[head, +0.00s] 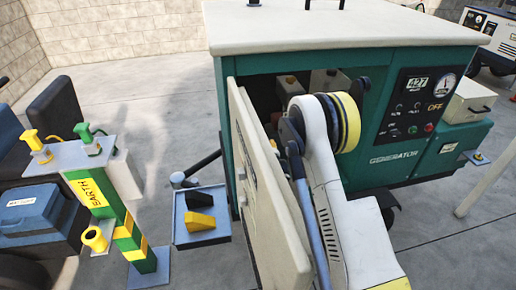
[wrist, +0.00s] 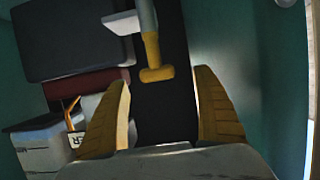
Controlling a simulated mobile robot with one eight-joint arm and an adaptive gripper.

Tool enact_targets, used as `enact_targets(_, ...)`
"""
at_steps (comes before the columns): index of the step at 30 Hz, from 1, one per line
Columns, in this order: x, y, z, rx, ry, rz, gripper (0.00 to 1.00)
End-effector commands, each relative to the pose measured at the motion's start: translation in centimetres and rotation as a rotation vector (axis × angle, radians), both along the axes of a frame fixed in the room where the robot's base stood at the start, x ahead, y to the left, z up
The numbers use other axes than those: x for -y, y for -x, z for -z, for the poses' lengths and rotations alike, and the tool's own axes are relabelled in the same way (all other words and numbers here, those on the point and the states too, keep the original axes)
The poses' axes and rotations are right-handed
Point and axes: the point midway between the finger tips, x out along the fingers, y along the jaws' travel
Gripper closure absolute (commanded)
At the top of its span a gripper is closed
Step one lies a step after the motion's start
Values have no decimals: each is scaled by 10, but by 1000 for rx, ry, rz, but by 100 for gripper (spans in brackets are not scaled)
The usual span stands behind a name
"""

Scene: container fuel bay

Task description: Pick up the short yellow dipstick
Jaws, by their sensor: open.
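In the wrist view a yellow T-shaped handle (wrist: 156,62) sits on the end of a grey tube (wrist: 146,18); it looks like the dipstick, but its length cannot be told. My gripper (wrist: 165,98) is open, its two ridged yellow fingers well apart. The handle lies ahead of the fingers, roughly between them and a little left of the middle, with nothing gripped. In the head view my arm reaches into the open side of the green generator (head: 410,160), and my gripper and the handle are hidden there.
The generator's pale door (head: 265,185) stands open close beside my arm. In the wrist view a dark block (wrist: 85,40) and a white box (wrist: 40,145) are at left, and a green wall (wrist: 240,60) is at right. A small tray (head: 183,238) holds black and yellow wedges.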

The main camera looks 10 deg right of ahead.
Motion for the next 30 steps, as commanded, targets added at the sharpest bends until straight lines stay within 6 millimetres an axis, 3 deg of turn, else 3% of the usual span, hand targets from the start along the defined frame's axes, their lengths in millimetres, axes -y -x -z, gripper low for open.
enact_targets(7, 5, -37, 13, 0, 0, 1, 22)
enact_targets(16, 5, -44, 12, 0, 0, 0, 22)
enact_targets(17, 5, -44, 12, 0, 0, 0, 25)
enact_targets(22, 5, -44, 12, 0, 0, 0, 77)
enact_targets(30, 5, -44, 12, 0, 0, 0, 79)
